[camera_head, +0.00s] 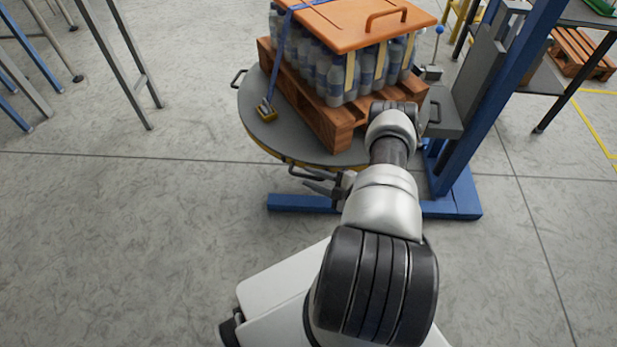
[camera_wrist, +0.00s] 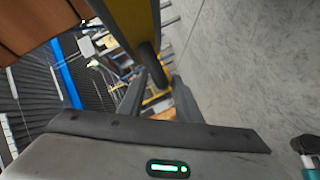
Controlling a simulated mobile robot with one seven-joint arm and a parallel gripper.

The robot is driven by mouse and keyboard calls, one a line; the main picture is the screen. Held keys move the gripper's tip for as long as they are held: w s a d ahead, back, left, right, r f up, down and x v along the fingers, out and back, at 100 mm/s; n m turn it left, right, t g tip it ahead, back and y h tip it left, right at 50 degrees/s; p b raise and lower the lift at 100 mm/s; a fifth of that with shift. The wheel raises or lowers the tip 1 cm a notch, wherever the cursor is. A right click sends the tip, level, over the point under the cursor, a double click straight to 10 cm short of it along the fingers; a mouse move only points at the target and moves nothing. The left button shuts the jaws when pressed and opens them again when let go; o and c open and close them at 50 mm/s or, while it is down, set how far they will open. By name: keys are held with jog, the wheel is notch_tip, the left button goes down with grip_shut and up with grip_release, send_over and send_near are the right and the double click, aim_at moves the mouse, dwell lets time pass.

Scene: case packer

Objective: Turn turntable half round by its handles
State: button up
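The turntable (camera_head: 257,128) is a grey round disc with a yellow-edged rim, in the middle of the head view. My gripper (camera_head: 318,187) is low at the front rim, close beside the front handle. In the wrist view my gripper (camera_wrist: 167,82) has its two fingers apart. The dark end of the handle (camera_wrist: 149,62) shows near the gap, beside the yellow rim (camera_wrist: 128,22). I cannot tell whether they touch.
On the turntable stands a wooden pallet (camera_head: 335,127) with bottles (camera_head: 333,80) under an orange lid (camera_head: 350,22). A blue strap with a buckle (camera_head: 266,110) hangs over the disc. A blue post (camera_head: 497,90) stands at right.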

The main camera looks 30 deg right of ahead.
jog(key=shift+x, duration=0.85)
grip_shut()
jog(key=shift+s+d+f, duration=0.1)
jog(key=shift+s+d, duration=0.05)
